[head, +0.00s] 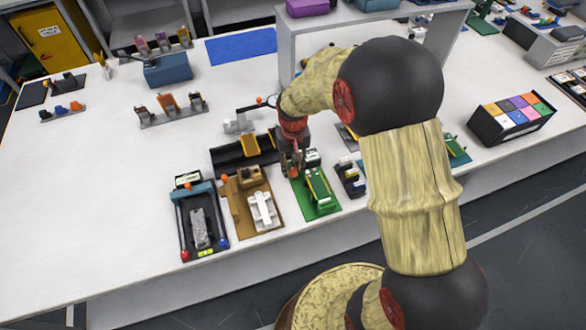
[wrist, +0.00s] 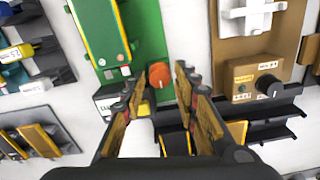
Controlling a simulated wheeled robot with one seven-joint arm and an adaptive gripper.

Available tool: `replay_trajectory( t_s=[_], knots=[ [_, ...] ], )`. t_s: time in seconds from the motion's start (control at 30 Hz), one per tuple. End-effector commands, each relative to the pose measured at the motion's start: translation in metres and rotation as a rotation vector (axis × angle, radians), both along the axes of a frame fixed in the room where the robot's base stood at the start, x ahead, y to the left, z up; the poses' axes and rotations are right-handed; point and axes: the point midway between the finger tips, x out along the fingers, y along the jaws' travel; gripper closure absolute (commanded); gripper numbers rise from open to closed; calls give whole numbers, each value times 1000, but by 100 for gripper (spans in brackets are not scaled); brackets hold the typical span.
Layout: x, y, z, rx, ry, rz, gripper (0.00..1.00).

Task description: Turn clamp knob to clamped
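An orange round knob (wrist: 160,75) with a pale pointer line is on the green fixture (wrist: 150,25), by its edge. A black knob (wrist: 268,87) is on the tan control box of the brown fixture (wrist: 285,45); its small labels are too blurred to read. I cannot tell from labels which is the clamp knob. My gripper (wrist: 159,82) is open, its fingers on either side of the orange knob in the picture; contact is not clear. In the head view my gripper (head: 291,163) is over the far end of the green fixture (head: 324,208), and the orange knob is hidden.
The brown fixture (head: 238,212) with a white cross-shaped part stands left of the green one. A black-and-orange tray (head: 228,158) lies just behind. A dark frame (head: 181,222) with red and blue balls is further left.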

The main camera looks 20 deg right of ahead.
Motion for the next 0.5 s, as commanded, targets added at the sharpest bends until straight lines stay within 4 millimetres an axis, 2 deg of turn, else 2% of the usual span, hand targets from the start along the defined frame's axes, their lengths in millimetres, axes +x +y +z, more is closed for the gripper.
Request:
replay_trajectory(
  t_s=[0.1,0.37,0.5],
  knots=[
    [0,0,-6,0,0,0,70],
    [0,0,-7,0,-1,0,70],
    [0,0,-7,0,-1,0,77]
  ],
)
